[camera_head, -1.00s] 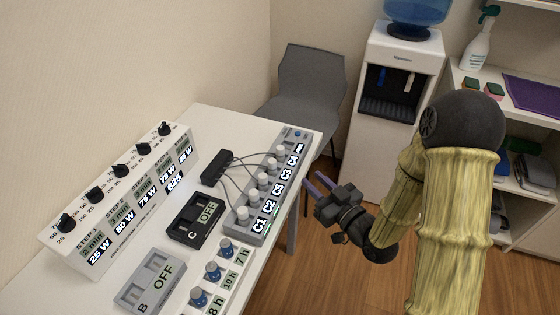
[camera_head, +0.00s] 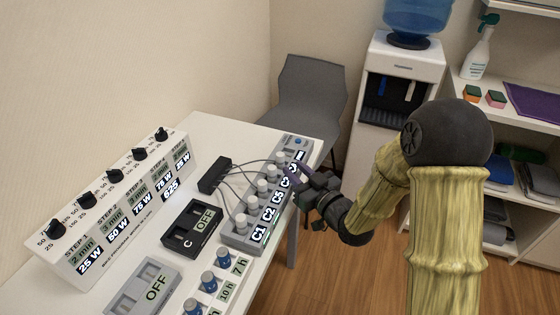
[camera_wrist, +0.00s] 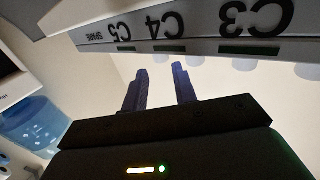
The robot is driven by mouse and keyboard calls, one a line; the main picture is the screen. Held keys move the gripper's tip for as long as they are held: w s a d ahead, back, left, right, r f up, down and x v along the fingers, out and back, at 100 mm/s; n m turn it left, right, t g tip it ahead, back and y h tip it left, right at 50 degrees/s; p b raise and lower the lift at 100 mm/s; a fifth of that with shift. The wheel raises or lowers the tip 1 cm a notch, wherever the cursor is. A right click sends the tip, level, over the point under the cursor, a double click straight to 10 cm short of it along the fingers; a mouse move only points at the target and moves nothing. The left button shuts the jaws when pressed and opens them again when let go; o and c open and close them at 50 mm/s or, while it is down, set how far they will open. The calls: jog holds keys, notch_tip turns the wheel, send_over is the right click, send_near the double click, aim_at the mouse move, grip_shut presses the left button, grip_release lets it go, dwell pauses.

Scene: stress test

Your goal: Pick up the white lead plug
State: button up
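Several pale, knob-like plugs stand in a row on the grey box labelled with C numbers (camera_head: 232,239); the front one (camera_head: 241,222) is by C1. Thin grey leads run from the row to a black block (camera_head: 214,174). I cannot tell which plug is the white lead plug. My gripper (camera_head: 297,172) is at the right edge of the box's far half, by the rear labels, its purple fingers hiding part of them. In the wrist view my gripper (camera_wrist: 160,86) has two fingers apart with nothing between them, below the labelled edge (camera_wrist: 190,45).
A black unit C reading OFF (camera_head: 183,240), a grey unit B (camera_head: 128,298), blue knobs (camera_head: 208,279) and a white dial box (camera_head: 90,245) share the table. A grey chair (camera_head: 308,100) and water dispenser (camera_head: 385,120) stand behind. Open floor lies right of the table.

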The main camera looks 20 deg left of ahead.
aim_at(283, 160)
jog(key=shift+x, duration=2.6)
jog(key=shift+f, duration=0.2)
grip_shut()
